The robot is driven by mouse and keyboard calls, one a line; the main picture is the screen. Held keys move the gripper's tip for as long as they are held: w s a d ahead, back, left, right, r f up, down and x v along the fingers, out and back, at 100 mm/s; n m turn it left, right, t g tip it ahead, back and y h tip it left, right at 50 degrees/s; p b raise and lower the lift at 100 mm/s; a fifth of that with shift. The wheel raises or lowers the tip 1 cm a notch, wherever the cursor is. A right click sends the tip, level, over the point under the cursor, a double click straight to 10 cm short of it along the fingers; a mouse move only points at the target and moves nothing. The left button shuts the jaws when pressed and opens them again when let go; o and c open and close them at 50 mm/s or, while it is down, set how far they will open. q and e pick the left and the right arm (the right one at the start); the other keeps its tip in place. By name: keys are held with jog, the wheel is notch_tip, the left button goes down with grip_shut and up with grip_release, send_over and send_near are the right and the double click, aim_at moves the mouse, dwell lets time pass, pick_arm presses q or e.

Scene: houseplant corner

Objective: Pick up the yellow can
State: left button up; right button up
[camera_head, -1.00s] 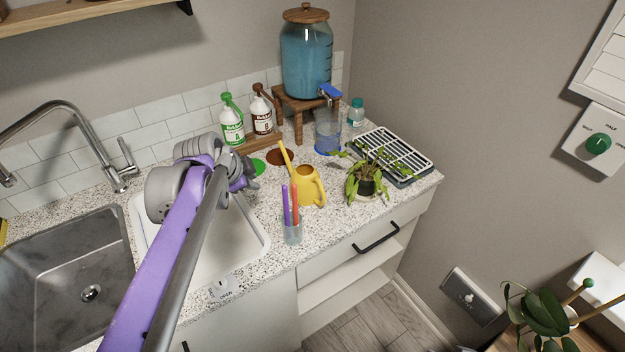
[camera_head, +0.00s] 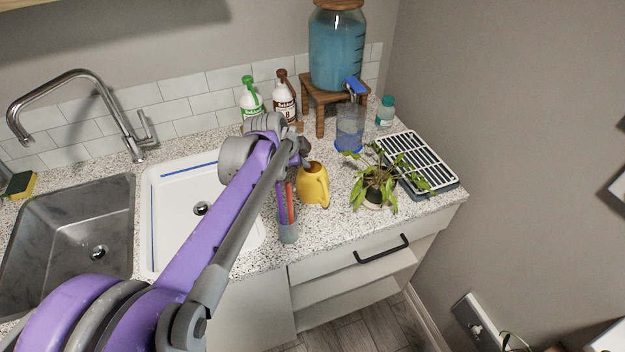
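The yellow can (camera_head: 315,186), a small watering can, stands upright on the speckled counter, with its handle toward the right. My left arm comes in from the lower left, and its gripper (camera_head: 303,152) is at the back left of the can's top. The arm's wrist hides most of the gripper, so I cannot tell whether its fingers are open or touch the can. The can's spout is hidden behind my arm. My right gripper is not in view.
Sinks (camera_head: 68,232) lie to the left.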

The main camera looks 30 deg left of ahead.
pick_arm(q)
send_over(309, 171)
jog(key=s+d, duration=0.1)
jog(key=s, duration=0.1)
jog(key=f, duration=0.4)
jog(key=shift+w+f, duration=0.15)
jog(key=shift+w, duration=0.1)
grip_shut()
dwell(0.8)
